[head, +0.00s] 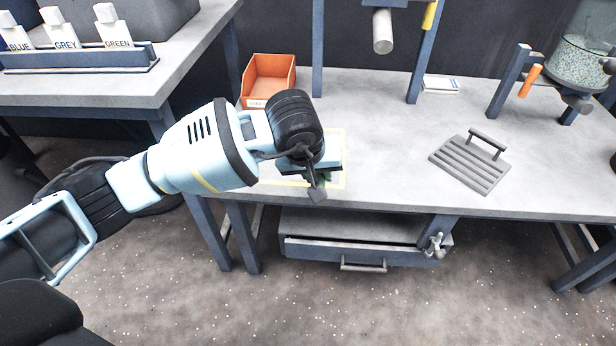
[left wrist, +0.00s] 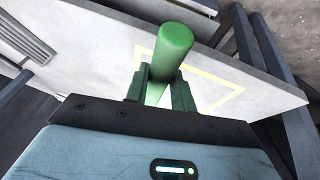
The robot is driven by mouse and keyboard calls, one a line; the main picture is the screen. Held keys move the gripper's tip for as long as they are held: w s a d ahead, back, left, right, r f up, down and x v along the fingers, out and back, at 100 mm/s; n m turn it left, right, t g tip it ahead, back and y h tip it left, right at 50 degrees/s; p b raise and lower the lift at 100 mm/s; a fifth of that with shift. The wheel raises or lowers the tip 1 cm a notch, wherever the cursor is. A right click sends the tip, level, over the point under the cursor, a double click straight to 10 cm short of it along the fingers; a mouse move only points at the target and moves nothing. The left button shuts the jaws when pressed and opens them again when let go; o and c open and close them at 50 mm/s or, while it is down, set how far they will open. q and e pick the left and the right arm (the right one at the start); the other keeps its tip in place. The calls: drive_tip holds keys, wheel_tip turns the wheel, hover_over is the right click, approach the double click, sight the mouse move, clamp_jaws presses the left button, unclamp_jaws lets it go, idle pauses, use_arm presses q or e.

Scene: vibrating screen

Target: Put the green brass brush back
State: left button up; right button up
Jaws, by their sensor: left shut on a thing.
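My left gripper (head: 318,182) is over the front of the grey workbench, above a yellow-outlined area (head: 343,160). In the left wrist view, my left gripper (left wrist: 160,84) is shut on a green cylindrical handle (left wrist: 174,46), which I take to be the green brass brush. Its bristles are hidden. In the head view my gripper mostly hides it. A blue rack (head: 80,58) on the left table has white labels reading BLUE, GREY and GREEN (head: 115,28). My right gripper is not in view.
An orange bin (head: 270,80) stands at the back of the workbench (head: 385,160). A slatted grey plate with a handle (head: 470,160) lies to the right. A drawer (head: 362,250) is under the bench. A gap separates the two tables.

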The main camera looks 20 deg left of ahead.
use_arm(q)
drive_tip(key=w+a, duration=0.2)
drive_tip(key=a, duration=0.1)
drive_tip(key=shift+f+b, duration=0.2)
drive_tip(key=shift+b, duration=0.1)
drive_tip(key=shift+f, duration=0.15)
wheel_tip(320, 180, down, 3)
drive_tip(key=shift+f+b, duration=0.15)
drive_tip(key=shift+b, duration=0.45)
drive_tip(key=o, duration=1)
drive_tip(key=shift+c, duration=0.2)
